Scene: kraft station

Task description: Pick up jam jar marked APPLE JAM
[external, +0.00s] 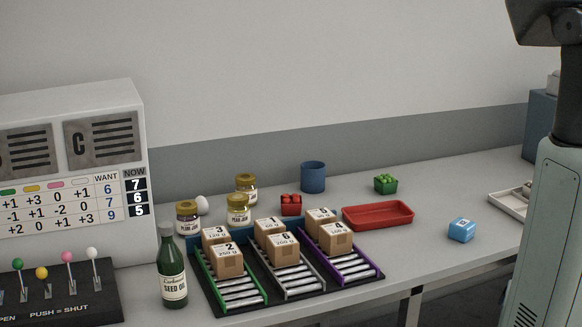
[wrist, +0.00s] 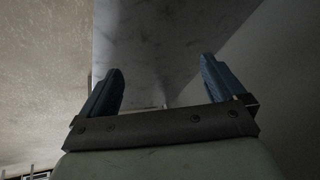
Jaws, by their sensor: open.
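Three glass jam jars with gold lids and pale labels stand at the back left of the table: a left jar (external: 188,218), a middle jar (external: 238,211) and a rear jar (external: 246,189). The left and middle labels seem to read PLUM; the rear label is too small to read, so I cannot tell which jar is APPLE JAM. My gripper (wrist: 161,68) shows in the wrist view with its two blue fingers wide apart and nothing between them. No jar shows in the wrist view. The external view shows part of my arm at the right, far from the jars.
A dark green oil bottle (external: 172,270) and a roller rack with several cartons (external: 277,250) stand in front of the jars.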

